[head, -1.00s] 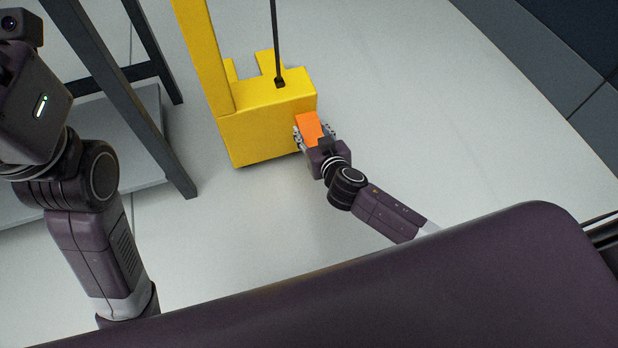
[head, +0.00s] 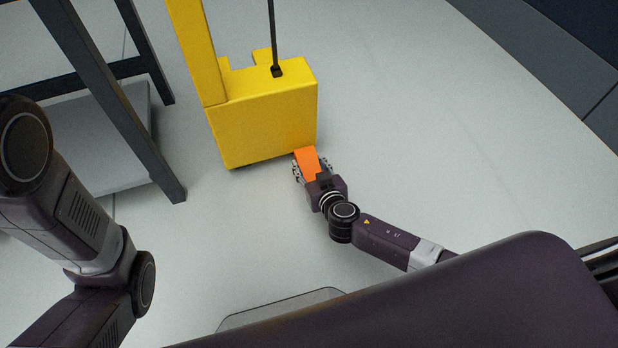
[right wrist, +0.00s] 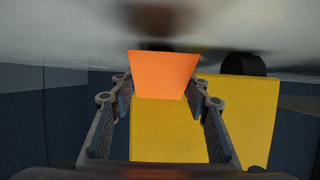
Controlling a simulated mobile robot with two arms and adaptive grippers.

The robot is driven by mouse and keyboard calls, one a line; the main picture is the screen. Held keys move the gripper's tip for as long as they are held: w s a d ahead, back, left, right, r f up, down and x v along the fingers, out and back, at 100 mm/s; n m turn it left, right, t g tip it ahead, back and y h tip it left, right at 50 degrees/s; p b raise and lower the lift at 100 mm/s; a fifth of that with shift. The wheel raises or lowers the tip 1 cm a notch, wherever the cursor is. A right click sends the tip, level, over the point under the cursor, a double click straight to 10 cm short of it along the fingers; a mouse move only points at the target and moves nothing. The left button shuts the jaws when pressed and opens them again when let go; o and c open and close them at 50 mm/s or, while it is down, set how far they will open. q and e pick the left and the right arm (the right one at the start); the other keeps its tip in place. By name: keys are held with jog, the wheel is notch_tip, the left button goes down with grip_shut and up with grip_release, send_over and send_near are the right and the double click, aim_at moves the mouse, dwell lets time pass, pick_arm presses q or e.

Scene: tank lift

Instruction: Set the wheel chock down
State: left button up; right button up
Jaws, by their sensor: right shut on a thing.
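The orange wheel chock (head: 307,164) is in my right gripper (head: 313,170), whose fingers lie along its two sides. In the head view it is at the near right lower corner of the yellow lift truck (head: 265,130); whether it touches the truck or the floor I cannot tell. In the right wrist view the chock's orange face (right wrist: 163,72) shows between the fingers, with a yellow surface below it. A dark round wheel (right wrist: 243,65) shows beside the yellow body. My left arm is at the left, but its gripper is out of the picture.
A dark metal frame (head: 110,105) with a grey slab (head: 125,130) stands left of the truck. A thin black handle (head: 273,40) rises from the truck. The pale floor (head: 430,140) to the right is clear. Dark wall panels (head: 575,60) are at upper right.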

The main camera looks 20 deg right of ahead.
aim_at(312, 178)
notch_tip(312, 178, down, 4)
jog(key=b, duration=0.3)
jog(key=shift+f, duration=0.2)
jog(key=o, duration=1.4)
jog(key=shift+c, duration=0.2)
jog(key=shift+s+r, duration=0.1)
jog(key=shift+s+r, duration=0.15)
jog(key=shift+s, duration=0.1)
jog(key=p+v, duration=0.3)
jog(key=v, duration=0.7)
jog(key=shift+s, duration=0.1)
jog(key=shift+s+r, duration=0.2)
jog(key=shift+s, duration=0.3)
